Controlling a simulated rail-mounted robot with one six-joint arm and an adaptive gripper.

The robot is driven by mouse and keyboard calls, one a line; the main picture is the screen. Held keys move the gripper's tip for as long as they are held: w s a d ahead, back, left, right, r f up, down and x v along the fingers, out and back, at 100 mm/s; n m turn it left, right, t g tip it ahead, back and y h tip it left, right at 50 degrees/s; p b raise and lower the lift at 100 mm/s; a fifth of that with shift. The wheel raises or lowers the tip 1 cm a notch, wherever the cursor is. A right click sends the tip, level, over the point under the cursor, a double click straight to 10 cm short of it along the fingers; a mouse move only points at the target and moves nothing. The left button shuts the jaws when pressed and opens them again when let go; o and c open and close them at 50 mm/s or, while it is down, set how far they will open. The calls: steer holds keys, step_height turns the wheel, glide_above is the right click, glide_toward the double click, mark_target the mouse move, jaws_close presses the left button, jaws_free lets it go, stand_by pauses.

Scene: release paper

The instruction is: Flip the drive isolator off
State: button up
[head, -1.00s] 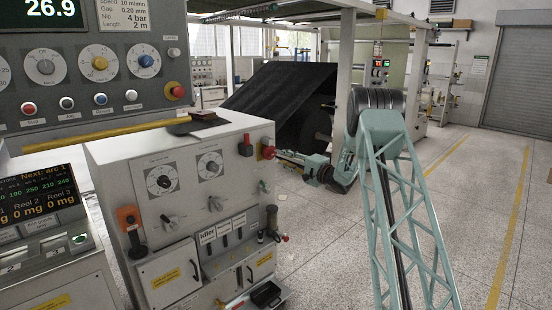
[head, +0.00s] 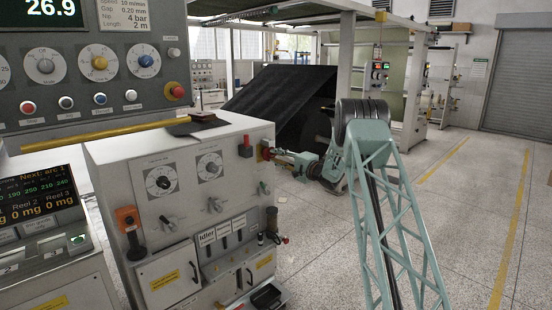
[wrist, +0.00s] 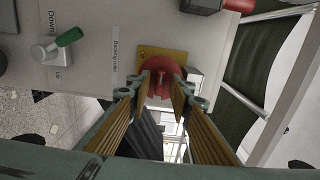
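The likely drive isolator is a round red knob (wrist: 160,68) with a raised middle ridge, on a yellow plate (wrist: 180,54) on the grey cabinet. In the head view the red knob (head: 265,149) is at the cabinet's right end, partly hidden by my gripper (head: 273,154). In the wrist view my gripper (wrist: 161,88) is open, with one brown-padded finger on each side of the knob's lower part. I cannot tell whether the pads touch it. No label naming it is readable.
A green-handled lever (wrist: 68,38) is left of the knob in the wrist view, and a black box with a red handle (wrist: 200,5) is above. The grey cabinet (head: 130,155) carries dials and more levers. Open floor (head: 320,230) lies to its right.

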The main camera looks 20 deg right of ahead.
jaws_close()
steer(key=shift+n, duration=0.5)
steer(key=shift+n+p, duration=0.8)
steer(key=shift+n, duration=0.6)
steer(key=n, duration=0.9)
steer(key=shift+b, duration=0.3)
steer(key=shift+r+n+b, duration=0.1)
steer(key=shift+n+b, duration=0.7)
steer(key=shift+n, duration=1.7)
